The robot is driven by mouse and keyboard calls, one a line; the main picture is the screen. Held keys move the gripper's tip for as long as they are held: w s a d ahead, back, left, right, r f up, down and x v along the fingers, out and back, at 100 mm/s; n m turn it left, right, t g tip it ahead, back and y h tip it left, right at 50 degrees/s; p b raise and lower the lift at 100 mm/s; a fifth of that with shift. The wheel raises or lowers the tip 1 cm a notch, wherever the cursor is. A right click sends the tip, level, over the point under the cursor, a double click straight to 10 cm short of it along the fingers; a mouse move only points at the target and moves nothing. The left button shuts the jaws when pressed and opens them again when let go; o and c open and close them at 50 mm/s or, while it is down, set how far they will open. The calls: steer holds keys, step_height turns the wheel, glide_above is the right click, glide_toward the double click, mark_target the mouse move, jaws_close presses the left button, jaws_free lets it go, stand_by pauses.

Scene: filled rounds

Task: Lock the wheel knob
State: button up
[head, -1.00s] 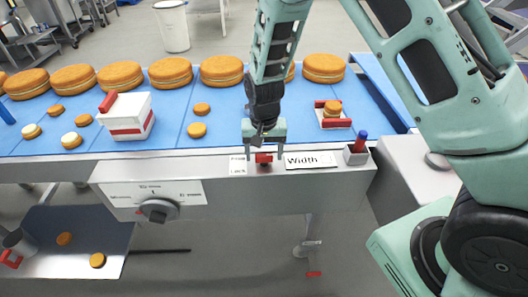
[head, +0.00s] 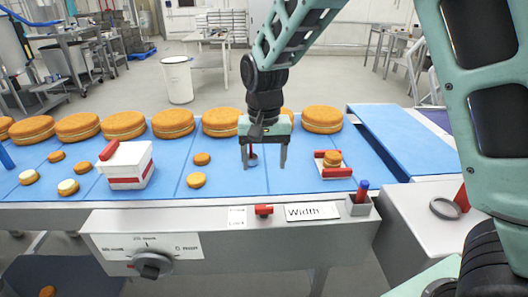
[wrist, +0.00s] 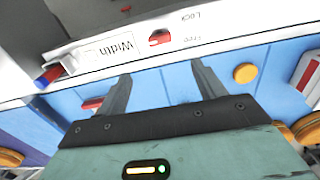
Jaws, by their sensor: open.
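The small red lever knob (head: 264,210) sits on the grey front rail, just left of the "Width" label (head: 313,212). A small plate (head: 237,217) marked "Lock" and "Free" lies left of it. It also shows in the wrist view as a red knob (wrist: 160,38) beside these words; which word it points to I cannot tell. A dark round dial knob (head: 150,265) is on the front panel below, at the left. My gripper (head: 264,164) is open and empty, above the blue belt beyond the rail, apart from the red knob. Its fingers show in the wrist view (wrist: 162,84).
A blue belt (head: 225,180) carries large round cakes and several small ones. A white-and-red box (head: 127,165) stands left, and a small tray (head: 322,172) with red bars right. A grey holder (head: 358,207) with red and blue pieces stands right of the label.

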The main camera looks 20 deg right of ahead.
steer(key=shift+r, duration=1.35)
steer(key=s+a+n, duration=0.3)
steer(key=s+n, duration=0.2)
steer(key=s, duration=0.8)
steer(key=s+a+n, duration=0.3)
steer(key=s+n, duration=0.3)
steer(key=s, duration=0.8)
steer(key=shift+a+f+n+y, duration=0.15)
steer(key=shift+f+n+y, duration=0.1)
steer(key=shift+n+y, duration=0.05)
